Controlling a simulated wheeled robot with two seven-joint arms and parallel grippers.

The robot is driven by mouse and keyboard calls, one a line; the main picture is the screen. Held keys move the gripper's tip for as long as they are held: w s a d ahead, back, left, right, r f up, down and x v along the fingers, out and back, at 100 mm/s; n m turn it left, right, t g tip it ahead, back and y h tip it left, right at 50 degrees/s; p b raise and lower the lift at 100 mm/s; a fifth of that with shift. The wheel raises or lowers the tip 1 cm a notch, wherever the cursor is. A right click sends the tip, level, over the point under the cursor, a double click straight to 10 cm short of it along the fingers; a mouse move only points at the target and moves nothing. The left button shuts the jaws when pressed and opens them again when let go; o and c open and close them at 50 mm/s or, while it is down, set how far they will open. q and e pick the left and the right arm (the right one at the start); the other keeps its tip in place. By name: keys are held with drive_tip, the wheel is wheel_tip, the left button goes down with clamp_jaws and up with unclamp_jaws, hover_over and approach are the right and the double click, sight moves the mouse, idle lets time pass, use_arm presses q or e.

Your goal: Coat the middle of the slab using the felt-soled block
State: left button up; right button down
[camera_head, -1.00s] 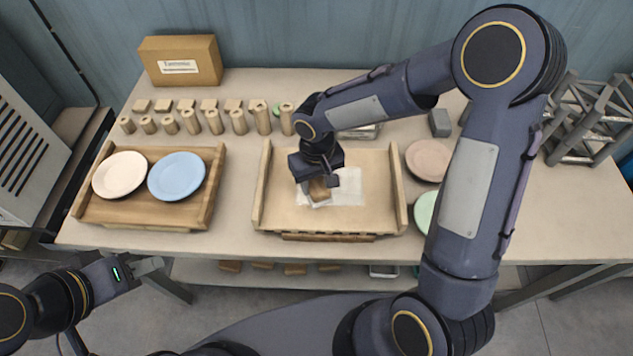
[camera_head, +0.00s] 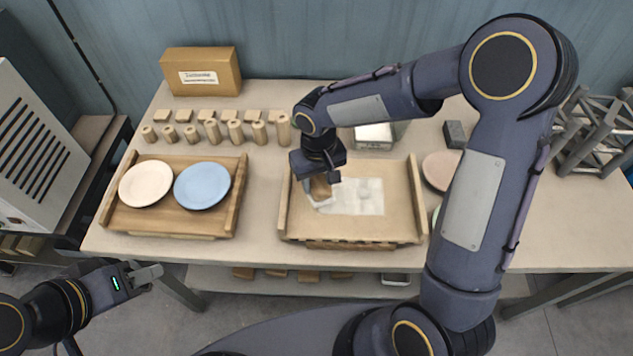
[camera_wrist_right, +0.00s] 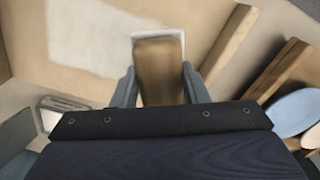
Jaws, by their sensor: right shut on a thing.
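The slab (camera_head: 400,215) is a pale tan board with raised wooden side rails, at the middle of the table. A whitish coated patch (camera_head: 362,197) lies on its middle; the patch also shows in the right wrist view (camera_wrist_right: 85,40). My right gripper (camera_head: 322,182) is over the left part of the slab, shut on the wooden block (camera_wrist_right: 158,70). The block's white felt sole (camera_head: 322,201) shows at its lower edge, at the patch's left end. Whether it touches the slab is hard to tell. My left gripper (camera_head: 148,275) hangs in front of the table, with nothing seen in it.
A wooden tray (camera_head: 170,222) with a cream plate (camera_head: 146,184) and a blue plate (camera_head: 202,186) stands left of the slab. Wooden cylinders (camera_head: 215,131) and a cardboard box (camera_head: 201,72) stand behind. A pinkish plate (camera_head: 438,168) is right of the slab, partly behind my right arm.

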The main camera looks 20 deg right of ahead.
drive_tip(key=shift+r+p, duration=1.1)
drive_tip(key=shift+r, duration=0.7)
